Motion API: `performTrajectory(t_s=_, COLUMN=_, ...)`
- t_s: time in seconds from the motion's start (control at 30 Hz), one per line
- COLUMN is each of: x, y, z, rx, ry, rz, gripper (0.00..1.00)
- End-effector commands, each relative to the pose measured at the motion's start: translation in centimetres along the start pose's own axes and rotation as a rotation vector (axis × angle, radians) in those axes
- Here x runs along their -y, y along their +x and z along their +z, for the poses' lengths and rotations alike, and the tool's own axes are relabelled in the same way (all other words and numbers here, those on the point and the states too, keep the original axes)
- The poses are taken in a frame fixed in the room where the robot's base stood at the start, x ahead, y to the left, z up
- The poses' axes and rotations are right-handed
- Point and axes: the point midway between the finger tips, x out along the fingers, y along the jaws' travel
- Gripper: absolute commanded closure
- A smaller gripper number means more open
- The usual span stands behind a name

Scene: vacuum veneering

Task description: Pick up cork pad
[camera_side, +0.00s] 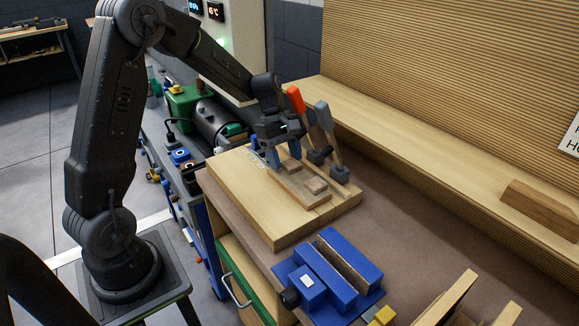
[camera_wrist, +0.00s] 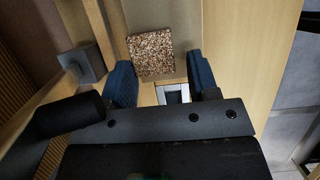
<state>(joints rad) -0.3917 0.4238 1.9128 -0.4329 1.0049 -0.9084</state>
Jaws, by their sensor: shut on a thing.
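The cork pad (camera_wrist: 151,53) is a small square of speckled brown cork. In the wrist view it sits at the ends of my gripper's two blue fingers (camera_wrist: 162,72). The left finger borders it, and a narrow gap seems to show on the right. In the side view my gripper (camera_side: 285,152) points down over a pale wooden board (camera_side: 300,203), shut on the pad low at the board. The fingers partly hide the pad there, and I cannot tell whether it is clear of the surface. A small light brown block (camera_side: 316,185) lies nearer the board's front end.
A blue vise (camera_side: 330,275) stands in front. The brown bench top to the right is mostly clear.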

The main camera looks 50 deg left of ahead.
Motion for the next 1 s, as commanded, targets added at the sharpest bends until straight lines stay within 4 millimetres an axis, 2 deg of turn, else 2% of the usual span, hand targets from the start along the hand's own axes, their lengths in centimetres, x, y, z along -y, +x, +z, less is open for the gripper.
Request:
performTrajectory(t_s=0.03, x=0.0, y=0.1, z=-0.1, rx=-0.001, ry=0.0, rz=-0.002, gripper=0.59)
performTrajectory(t_s=0.27, x=0.1, y=0.2, z=-0.1, rx=-0.001, ry=0.0, rz=-0.003, gripper=0.81)
performTrajectory(t_s=0.57, x=0.1, y=0.0, z=-0.1, rx=-0.001, ry=0.0, rz=-0.004, gripper=0.81)
performTrajectory(t_s=0.77, x=0.0, y=-1.5, z=0.6, rx=-0.001, ry=0.001, rz=-0.001, gripper=0.81)
performTrajectory(t_s=1.0, x=4.2, y=-1.4, z=0.5, rx=0.0, ry=-0.002, rz=-0.002, gripper=0.81)
